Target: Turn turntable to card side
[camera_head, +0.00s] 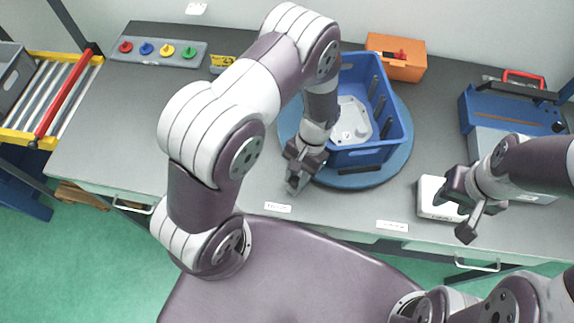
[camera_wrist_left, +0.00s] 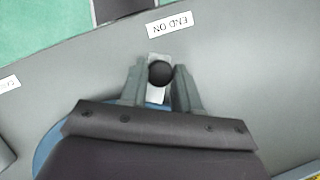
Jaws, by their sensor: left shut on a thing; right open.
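The turntable (camera_head: 399,163) is a round blue disc on the grey table, and part of its edge (camera_wrist_left: 45,150) shows in the left wrist view. A blue crate (camera_head: 366,157) stands on it with a pale grey casting (camera_head: 351,122) inside. My left gripper (camera_head: 294,184) is at the disc's front left edge. In the left wrist view its fingers (camera_wrist_left: 160,88) are shut on a black knob (camera_wrist_left: 160,73) on a pale tab. My right gripper (camera_head: 466,220) is open at the right, apart from the turntable.
A white box (camera_head: 430,197) stands beside my right gripper. A second label (camera_head: 392,226) is on the front edge. An orange bin (camera_head: 396,60) stands behind the crate, a blue machine (camera_head: 500,108) at the right, a panel of coloured knobs (camera_head: 158,52) at back left.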

